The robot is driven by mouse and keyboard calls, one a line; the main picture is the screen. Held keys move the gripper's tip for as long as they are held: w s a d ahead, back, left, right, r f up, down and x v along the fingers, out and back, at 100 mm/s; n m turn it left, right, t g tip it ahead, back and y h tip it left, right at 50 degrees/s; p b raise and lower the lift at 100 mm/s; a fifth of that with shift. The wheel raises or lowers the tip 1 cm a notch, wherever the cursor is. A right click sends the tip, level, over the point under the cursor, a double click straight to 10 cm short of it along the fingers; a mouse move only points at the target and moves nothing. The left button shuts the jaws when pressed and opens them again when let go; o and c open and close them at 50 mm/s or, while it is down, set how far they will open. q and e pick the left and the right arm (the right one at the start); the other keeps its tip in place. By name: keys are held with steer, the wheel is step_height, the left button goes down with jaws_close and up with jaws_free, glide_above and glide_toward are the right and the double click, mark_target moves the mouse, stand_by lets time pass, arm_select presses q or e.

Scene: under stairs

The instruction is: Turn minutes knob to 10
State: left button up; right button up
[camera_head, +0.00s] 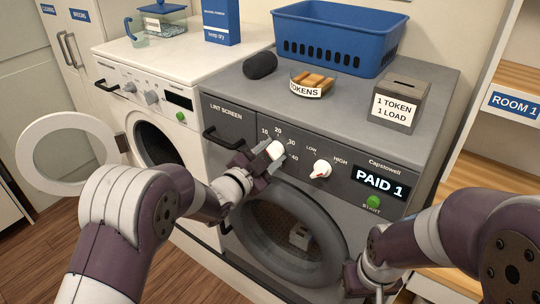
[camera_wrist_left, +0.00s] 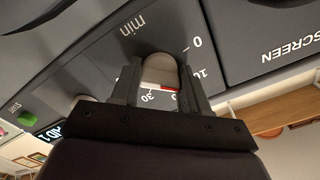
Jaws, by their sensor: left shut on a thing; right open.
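The minutes knob (camera_head: 275,150) is a white dial on the grey dryer's panel, with 10, 20, 30 and 40 printed around it. In the left wrist view the knob (camera_wrist_left: 158,68) sits between my fingers, beside the word "min". A red mark shows on its edge near the right finger; which number it points to is not clear, as the finger hides part of the scale. My left gripper (camera_head: 268,158) is shut on the knob; its fingers also show in the wrist view (camera_wrist_left: 160,92). My right gripper (camera_head: 368,284) is open and empty, low by the dryer door.
A LOW–HIGH knob (camera_head: 320,170), a PAID 1 display (camera_head: 379,183) and a green START button (camera_head: 373,202) lie right of the knob. A LINT SCREEN handle (camera_head: 222,138) juts out on the left. The dryer top holds a token dish (camera_head: 313,83), token box (camera_head: 398,102) and blue basket (camera_head: 335,36).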

arm_select(q)
steer(key=o, duration=1.1)
steer(key=shift+c, duration=0.2)
steer(key=shift+s, duration=0.1)
steer(key=b+v, duration=0.1)
steer(key=v, duration=1.1)
steer(key=shift+s+a, duration=0.2)
steer(key=shift+s, duration=0.05)
